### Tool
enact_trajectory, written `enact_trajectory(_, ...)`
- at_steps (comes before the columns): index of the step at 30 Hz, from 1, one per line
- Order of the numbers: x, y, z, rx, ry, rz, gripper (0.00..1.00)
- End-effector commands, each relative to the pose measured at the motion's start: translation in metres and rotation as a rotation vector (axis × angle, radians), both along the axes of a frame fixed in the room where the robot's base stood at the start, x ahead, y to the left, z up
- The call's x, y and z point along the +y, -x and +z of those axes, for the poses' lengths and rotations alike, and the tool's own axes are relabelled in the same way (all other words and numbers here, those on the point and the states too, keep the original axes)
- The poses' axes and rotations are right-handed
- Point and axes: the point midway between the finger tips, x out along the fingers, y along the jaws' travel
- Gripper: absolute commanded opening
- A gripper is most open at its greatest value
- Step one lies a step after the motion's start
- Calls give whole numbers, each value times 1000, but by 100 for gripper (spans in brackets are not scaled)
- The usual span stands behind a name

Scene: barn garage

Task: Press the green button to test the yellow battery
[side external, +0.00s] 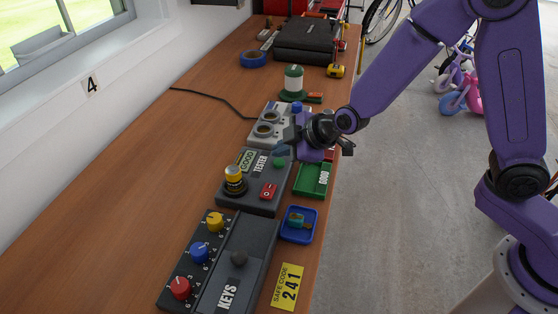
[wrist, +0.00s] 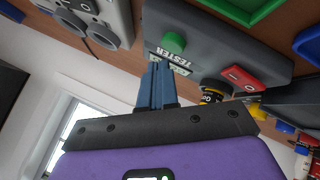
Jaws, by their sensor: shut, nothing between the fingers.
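The dark grey tester box (side external: 240,202) sits on the workbench; it also shows in the wrist view (wrist: 215,40). Its green button (side external: 279,162) stands at the far right corner and shows clear of the fingers in the wrist view (wrist: 173,42). The yellow battery (side external: 234,180) stands upright on the tester's near left part and is partly hidden in the wrist view (wrist: 211,95). The tester's small display (side external: 246,160) reads GOOD. My gripper (side external: 280,149) is shut and empty, its blue fingertips close by the green button; contact cannot be told.
A red switch (side external: 268,191) is on the tester. A green tray (side external: 314,181) marked GOOD and a blue tray (side external: 299,225) lie to the right. A grey box with round sockets (side external: 264,130) is behind, the KEYS box (side external: 245,262) in front. The bench's left side is clear.

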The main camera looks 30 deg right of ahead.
Motion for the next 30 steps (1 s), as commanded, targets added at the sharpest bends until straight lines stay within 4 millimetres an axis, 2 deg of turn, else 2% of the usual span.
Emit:
enact_trajectory(5, 0, 0, 2, -1, -1, -1, 0)
enact_trajectory(21, 0, 0, 46, -3, -1, -2, 0)
enact_trajectory(30, 0, 0, 50, 0, 0, 0, 0)
